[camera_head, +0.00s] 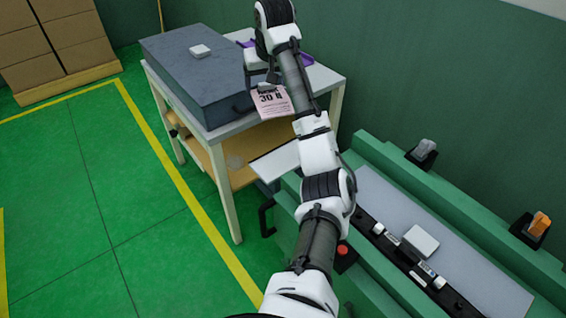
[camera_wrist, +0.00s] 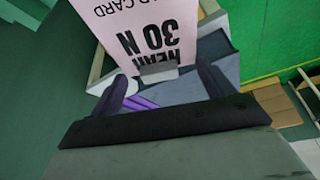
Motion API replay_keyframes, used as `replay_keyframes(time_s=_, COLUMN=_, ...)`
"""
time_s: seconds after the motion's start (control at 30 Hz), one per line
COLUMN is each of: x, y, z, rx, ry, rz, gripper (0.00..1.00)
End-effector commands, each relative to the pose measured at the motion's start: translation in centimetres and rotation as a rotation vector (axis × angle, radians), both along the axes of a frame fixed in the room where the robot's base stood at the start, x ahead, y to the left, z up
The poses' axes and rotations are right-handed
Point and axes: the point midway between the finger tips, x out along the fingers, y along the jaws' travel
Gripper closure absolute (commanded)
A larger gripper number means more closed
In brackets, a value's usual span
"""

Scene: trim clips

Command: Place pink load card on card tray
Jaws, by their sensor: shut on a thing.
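The pink load card (camera_head: 271,103) hangs from my gripper (camera_head: 262,84) at the front of a small white-topped table. In the wrist view the card (camera_wrist: 150,28) fills the top centre, its "NEAR 30 N" print upside down. My gripper (camera_wrist: 165,76) is shut on the card's near edge, where a small grey piece shows between the fingers. A purple object (camera_head: 307,60), perhaps the card tray, lies on the table behind my arm and is mostly hidden. A purple strip (camera_wrist: 142,102) also shows below the card in the wrist view.
A large dark grey case (camera_head: 195,75) with a small white block (camera_head: 200,51) on it takes up the table's left part. A green bench (camera_head: 380,160) with fixtures stands at right. Cardboard boxes (camera_head: 65,40) stand at far left. The floor at left is clear.

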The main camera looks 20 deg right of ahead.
Motion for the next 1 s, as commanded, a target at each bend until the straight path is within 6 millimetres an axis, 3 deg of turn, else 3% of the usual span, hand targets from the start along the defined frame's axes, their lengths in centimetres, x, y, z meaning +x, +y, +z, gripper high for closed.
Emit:
replay_keyframes(time_s=0.03, x=-0.7, y=-1.4, z=-0.6, rx=-0.001, ry=0.002, rz=-0.015, gripper=0.41)
replay_keyframes(time_s=0.13, x=-1.7, y=-3.0, z=-1.0, rx=-0.001, ry=0.005, rz=-0.032, gripper=0.41)
replay_keyframes(time_s=0.37, x=-2.6, y=-4.4, z=-2.3, rx=-0.001, ry=0.01, rz=-0.046, gripper=0.41)
replay_keyframes(time_s=0.8, x=-2.6, y=-4.3, z=-13.4, rx=0.002, ry=0.012, rz=-0.046, gripper=0.41)
replay_keyframes(time_s=1.0, x=-2.6, y=-4.3, z=-16.5, rx=-0.001, ry=0.01, rz=-0.046, gripper=0.41)
